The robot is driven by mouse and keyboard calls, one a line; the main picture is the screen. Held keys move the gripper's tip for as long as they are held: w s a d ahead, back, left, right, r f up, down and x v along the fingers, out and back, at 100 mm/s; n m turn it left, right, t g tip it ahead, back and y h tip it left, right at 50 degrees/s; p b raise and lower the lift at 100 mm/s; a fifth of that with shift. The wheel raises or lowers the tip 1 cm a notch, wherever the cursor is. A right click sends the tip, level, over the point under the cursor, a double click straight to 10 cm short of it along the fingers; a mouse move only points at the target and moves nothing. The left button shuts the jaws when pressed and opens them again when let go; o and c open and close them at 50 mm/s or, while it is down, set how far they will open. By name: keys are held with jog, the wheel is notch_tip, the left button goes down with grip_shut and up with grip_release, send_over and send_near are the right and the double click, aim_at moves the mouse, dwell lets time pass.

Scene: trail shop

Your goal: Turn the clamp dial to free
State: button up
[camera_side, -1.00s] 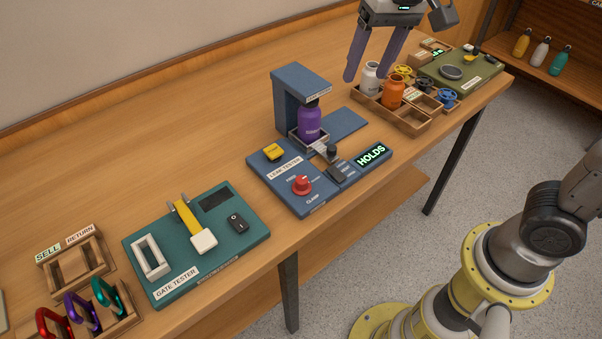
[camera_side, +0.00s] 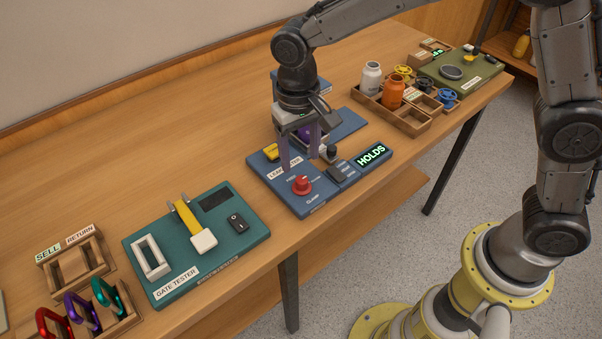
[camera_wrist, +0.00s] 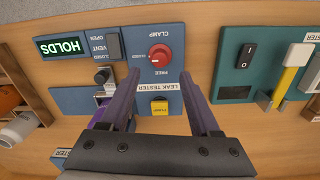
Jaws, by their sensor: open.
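The clamp dial is a red round knob (camera_side: 302,185) on the blue leak tester panel (camera_side: 315,208). In the wrist view the red dial (camera_wrist: 160,55) sits between the words CLAMP, CLOSED and FREE. Its pale pointer mark is too small to read surely. My gripper (camera_side: 299,165) is open and empty, above the panel just behind the dial. In the wrist view its two fingers (camera_wrist: 163,95) straddle the yellow pump button (camera_wrist: 160,107) and the LEAK TESTER label, with the dial beyond the fingertips. The purple bottle (camera_side: 312,135) in the tester is mostly hidden by my gripper.
The panel also has a dark vent switch (camera_side: 337,174), a black knob (camera_side: 330,152) and a lit HOLDS display (camera_side: 371,155). The green gate tester (camera_side: 165,285) stands to the left. A wooden tray (camera_side: 404,123) with white and orange bottles stands to the right.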

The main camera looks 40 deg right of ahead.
aim_at(301, 179)
notch_tip(301, 179, down, 6)
jog(key=shift+d+f, duration=0.15)
jog(key=shift+f, duration=0.1)
grip_shut()
dwell(0.4)
